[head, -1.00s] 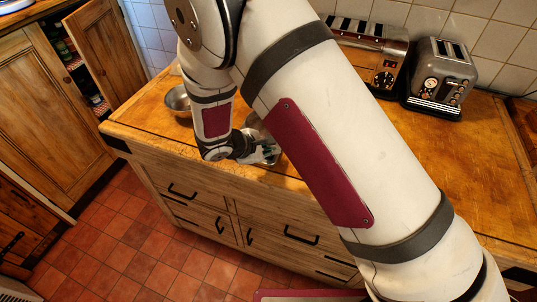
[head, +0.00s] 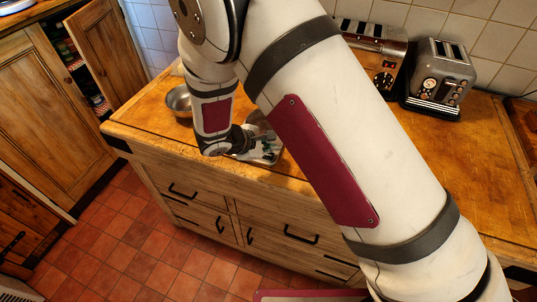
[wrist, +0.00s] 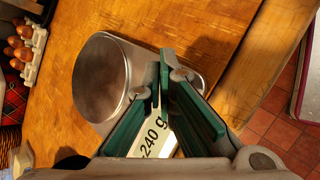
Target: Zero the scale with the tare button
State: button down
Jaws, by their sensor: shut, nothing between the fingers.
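The scale has a round metal pan (wrist: 101,77) on a pale body, on the wooden worktop. Its display (wrist: 152,137) shows "240 g" in dark digits; my fingers partly cover the panel, and I cannot tell whether a sign stands before the digits. My gripper (wrist: 169,76) is shut and empty, its green-padded fingers over the scale's body beside the pan. I cannot tell whether the tips touch it. I cannot make out the tare button. In the head view, the scale (head: 268,152) is partly hidden behind my arm and gripper (head: 262,144), near the counter's front edge.
A metal bowl (head: 178,101) stands left of the scale. A toaster (head: 440,78) and a metal appliance (head: 377,50) stand at the back right. Brown eggs in a carton (wrist: 36,55) lie beyond the pan. The counter's front edge (wrist: 265,75) is close to the scale.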

aim_at(270, 157)
jog(key=shift+r+p, duration=0.85)
jog(key=shift+r, duration=1.65)
